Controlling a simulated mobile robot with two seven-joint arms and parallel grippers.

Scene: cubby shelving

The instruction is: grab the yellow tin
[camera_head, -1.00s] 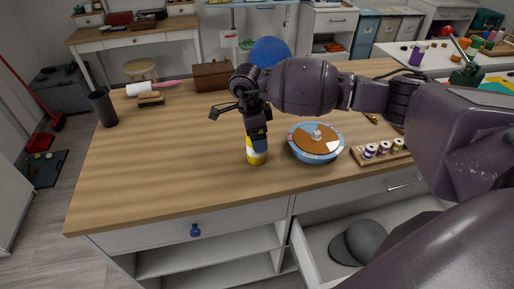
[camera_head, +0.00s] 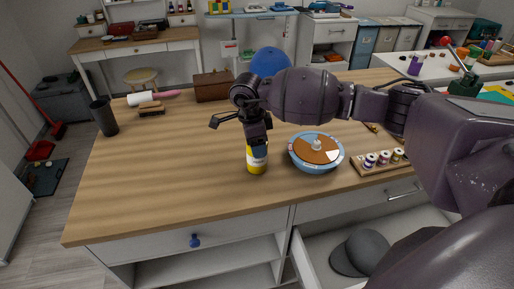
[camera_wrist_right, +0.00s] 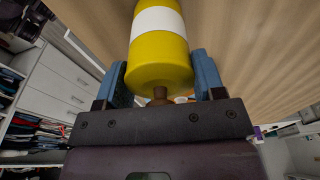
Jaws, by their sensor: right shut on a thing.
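The yellow tin (camera_head: 257,163) has a white band and stands upright on the wooden counter (camera_head: 180,185), near its front edge. My right gripper (camera_head: 257,141) comes down onto it from above and is shut on its upper part. In the right wrist view the tin (camera_wrist_right: 160,62) lies between the blue fingers of my right gripper (camera_wrist_right: 162,78), with a small brown knob on the end toward the palm. The fingers hide the tin's top in the head view. I cannot tell any gap under the tin. My left gripper is not in view.
A blue bowl with an orange-brown top (camera_head: 316,152) stands just right of the tin. A rack of small jars (camera_head: 383,160) is farther right. A brown box (camera_head: 213,86), a blue ball (camera_head: 270,62) and a black cup (camera_head: 104,117) stand behind. An open drawer holds a grey cap (camera_head: 362,253).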

